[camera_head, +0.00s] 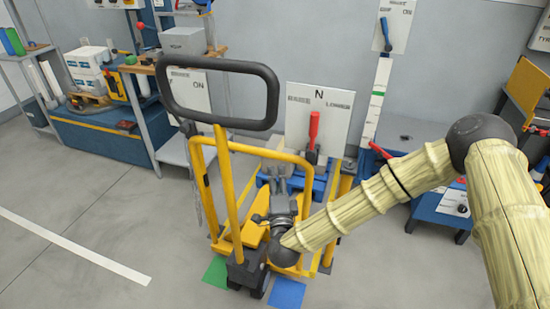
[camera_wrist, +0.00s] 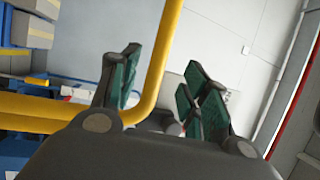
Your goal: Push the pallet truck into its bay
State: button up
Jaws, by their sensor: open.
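The yellow pallet truck (camera_head: 222,185) stands upright on the grey floor in the middle of the head view, with a black loop handle (camera_head: 272,92) on top. My gripper (camera_head: 282,183) is at the truck's yellow frame, below the handle and to its right, partly hidden among the bars. In the wrist view my gripper (camera_wrist: 163,86) has its green-padded fingers apart, with nothing clasped. A bent yellow tube (camera_wrist: 168,45) of the truck shows in the gap between them. I cannot tell whether they touch it. No bay can be clearly made out.
A green patch (camera_head: 217,271) and a blue patch (camera_head: 287,292) mark the floor by the truck's wheels. A white panel with a red lever (camera_head: 314,130) stands behind it. Shelving (camera_head: 183,150) is close on the left, a blue unit (camera_head: 440,212) on the right. Left foreground floor is clear.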

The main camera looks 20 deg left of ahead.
aim_at(276, 159)
jog(key=x, duration=0.9)
jog(key=shift+w+p, duration=0.2)
jog(key=shift+p, duration=0.1)
grip_shut()
